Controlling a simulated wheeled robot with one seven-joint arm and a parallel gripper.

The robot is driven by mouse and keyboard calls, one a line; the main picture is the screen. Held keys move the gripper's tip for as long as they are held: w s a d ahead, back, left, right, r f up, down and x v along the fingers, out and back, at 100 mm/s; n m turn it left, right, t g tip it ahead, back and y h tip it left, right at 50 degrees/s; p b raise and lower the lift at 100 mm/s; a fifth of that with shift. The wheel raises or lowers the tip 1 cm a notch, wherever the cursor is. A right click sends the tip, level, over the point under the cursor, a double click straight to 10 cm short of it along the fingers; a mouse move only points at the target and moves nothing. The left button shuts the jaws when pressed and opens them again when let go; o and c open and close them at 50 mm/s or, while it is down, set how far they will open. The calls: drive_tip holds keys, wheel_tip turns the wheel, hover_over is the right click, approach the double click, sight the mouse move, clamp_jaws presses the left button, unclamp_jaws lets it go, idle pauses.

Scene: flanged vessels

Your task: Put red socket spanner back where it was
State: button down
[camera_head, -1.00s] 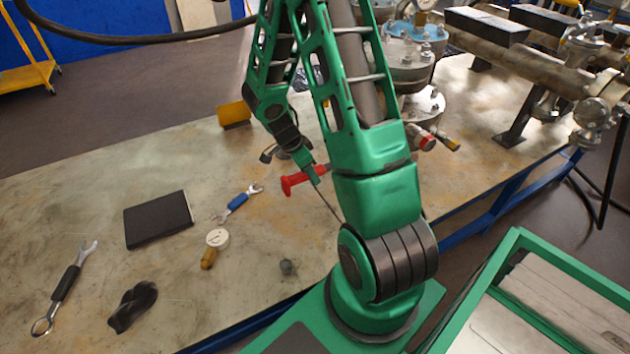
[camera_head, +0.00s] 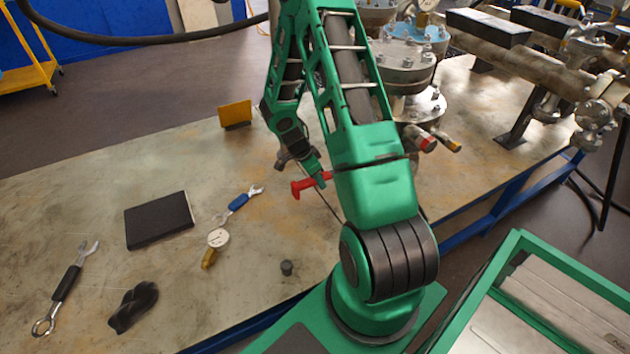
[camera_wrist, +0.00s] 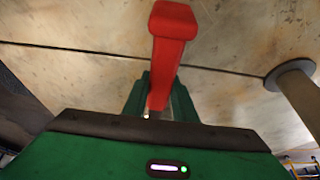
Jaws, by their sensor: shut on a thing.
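The red socket spanner (camera_head: 302,187) shows its red handle in the head view, above the workbench. The handle fills the top middle of the wrist view (camera_wrist: 172,50). My gripper (camera_head: 319,178) is shut on the spanner's red handle; the fingers stand on both sides of it in the wrist view (camera_wrist: 160,98). A thin dark shaft runs down to the right from the handle in the head view. Its lower end is hidden behind my arm. I cannot tell whether the spanner touches the bench.
On the workbench (camera_head: 90,190) lie a blue-handled spanner (camera_head: 238,202), a black pad (camera_head: 158,220), a gauge (camera_head: 217,240), a black-handled spanner (camera_head: 66,287) and a dark glove-like thing (camera_head: 133,306). A small dark cylinder (camera_head: 287,267) stands near the front edge. A flanged vessel (camera_head: 407,65) stands behind my arm.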

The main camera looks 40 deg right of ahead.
drive_tip(key=c, duration=1.4)
unclamp_jaws()
drive_tip(key=shift+c, duration=0.2)
drive_tip(key=shift+r, duration=0.1)
drive_tip(key=v, duration=1.1)
drive_tip(key=shift+a+r, duration=0.1)
drive_tip(key=shift+a, duration=0.05)
drive_tip(key=shift+a+r, duration=0.1)
drive_tip(key=shift+r, duration=0.25)
